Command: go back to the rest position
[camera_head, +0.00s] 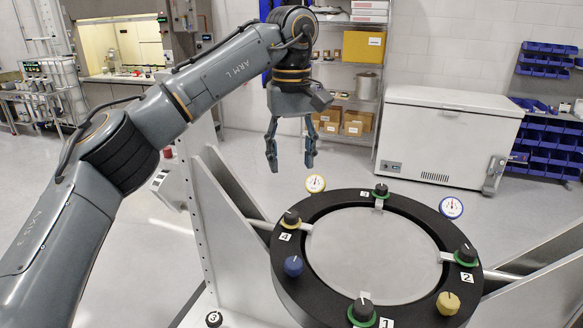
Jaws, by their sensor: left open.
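My left arm comes in from the left and arches over the scene. My left gripper (290,155) hangs down from it, open and empty, with its fingers apart. It is above and behind the mirror fixture, touching nothing. The fixture is a black ring (285,262) around a grey round plate (372,252). Black knobs with green or yellow bases sit around the ring beside number labels, such as the knob by label 1 (362,309) and the one by label 2 (466,252). My right gripper is not in view.
A white frame (235,250) carries the ring. A blue knob (293,266), a yellow knob (448,303) and two dial gauges (315,183) (451,207) are on or by the ring. A white chest freezer (447,135) and a shelf rack stand behind. Open floor lies between.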

